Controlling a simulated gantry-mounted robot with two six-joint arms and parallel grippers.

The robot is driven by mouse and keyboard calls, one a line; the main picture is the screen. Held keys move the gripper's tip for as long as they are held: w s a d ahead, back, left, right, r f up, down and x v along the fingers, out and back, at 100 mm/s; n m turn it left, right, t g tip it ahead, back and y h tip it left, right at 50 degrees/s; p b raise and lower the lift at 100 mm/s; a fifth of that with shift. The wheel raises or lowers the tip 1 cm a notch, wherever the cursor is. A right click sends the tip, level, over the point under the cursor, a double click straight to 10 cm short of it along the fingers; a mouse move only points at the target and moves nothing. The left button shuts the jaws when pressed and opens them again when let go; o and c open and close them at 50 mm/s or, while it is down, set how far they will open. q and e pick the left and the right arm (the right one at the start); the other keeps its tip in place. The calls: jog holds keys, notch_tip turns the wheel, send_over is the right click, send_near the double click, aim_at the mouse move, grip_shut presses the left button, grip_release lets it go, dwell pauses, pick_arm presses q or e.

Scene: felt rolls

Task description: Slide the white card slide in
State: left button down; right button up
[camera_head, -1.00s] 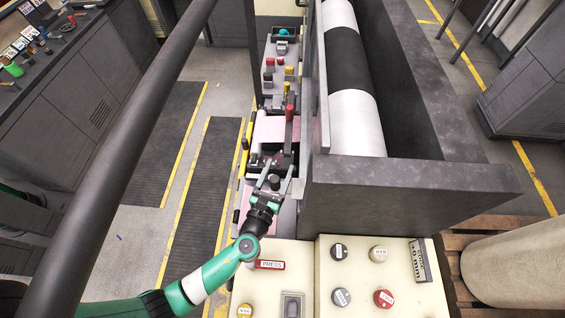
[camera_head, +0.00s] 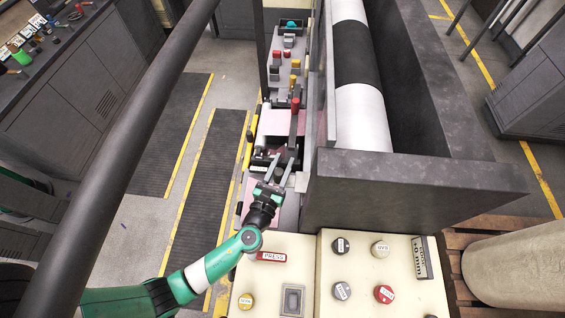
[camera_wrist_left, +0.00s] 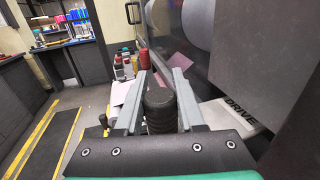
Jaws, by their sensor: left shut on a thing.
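My left gripper (camera_head: 280,172) is over the narrow machine bed, left of the large roller housing. In the left wrist view its two grey fingers (camera_wrist_left: 160,90) are closed around a dark ribbed knob (camera_wrist_left: 158,110). A pale flat piece (camera_wrist_left: 121,93) lies past the left finger in the wrist view. A light plate marked DRIVE (camera_wrist_left: 243,113) shows to the right of the fingers. I cannot tell for sure which pale piece is the white card slide. What lies under the gripper is hidden. My right gripper is not in view.
A thick dark wall (camera_head: 410,190) of the roller housing stands close to the right of the gripper. A red-topped lever (camera_head: 295,105) rises just beyond it. A cream control panel (camera_head: 310,290) with buttons is in front. The floor with dark mats (camera_head: 195,190) is free at the left.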

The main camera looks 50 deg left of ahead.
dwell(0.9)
pick_arm(q)
jog(key=w+d, duration=0.2)
jog(key=d, duration=0.1)
jog(key=shift+w, duration=0.3)
jog(key=c, duration=0.5)
grip_release()
jog(key=shift+a, duration=0.1)
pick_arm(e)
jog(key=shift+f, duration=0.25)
